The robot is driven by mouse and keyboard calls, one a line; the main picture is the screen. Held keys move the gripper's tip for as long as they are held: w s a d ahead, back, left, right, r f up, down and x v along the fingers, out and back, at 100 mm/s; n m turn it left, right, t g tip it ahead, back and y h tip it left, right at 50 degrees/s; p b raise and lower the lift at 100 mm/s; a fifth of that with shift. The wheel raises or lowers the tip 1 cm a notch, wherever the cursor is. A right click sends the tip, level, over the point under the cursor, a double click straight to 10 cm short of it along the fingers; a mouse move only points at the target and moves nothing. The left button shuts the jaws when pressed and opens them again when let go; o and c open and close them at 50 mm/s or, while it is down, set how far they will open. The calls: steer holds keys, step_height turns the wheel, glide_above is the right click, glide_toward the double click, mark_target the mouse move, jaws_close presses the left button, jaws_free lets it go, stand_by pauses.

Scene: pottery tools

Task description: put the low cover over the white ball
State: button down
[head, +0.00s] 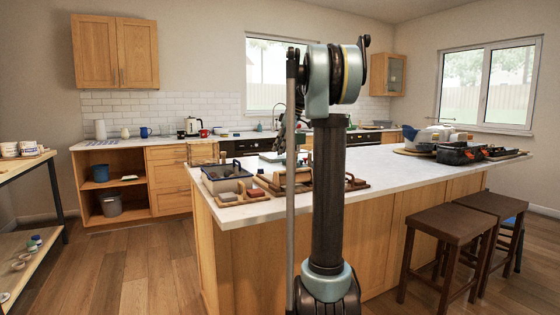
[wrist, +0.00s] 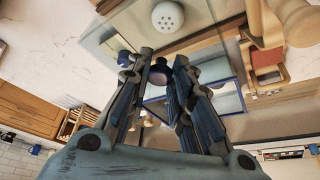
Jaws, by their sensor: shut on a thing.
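My gripper (wrist: 163,62) is closed around a dark purple knob (wrist: 158,73) in the wrist view. The knob appears to belong to a clear low cover (wrist: 110,30), whose see-through panes spread out beyond the fingertips. Its exact outline is hard to make out. The white ball (wrist: 168,16), dotted with small dark holes, shows at the top of the wrist view, beyond the knob. I cannot tell whether the ball is under the cover or only seen through it. In the head view my arm hides most of the gripper and the ball cannot be made out.
A blue-rimmed tub (head: 228,181) stands at the left end of the white island counter (head: 380,172). Beside it are a wooden board with a red block (head: 255,192) and wooden tools. Black cases (head: 460,154) stand at the far right. The counter's middle is clear.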

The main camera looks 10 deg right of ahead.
mark_target(280, 156)
steer(key=shift+a+f, duration=0.1)
steer(key=shift+f, duration=2.05)
steer(key=c, duration=1.4)
jaws_free()
steer(key=v, duration=1.2)
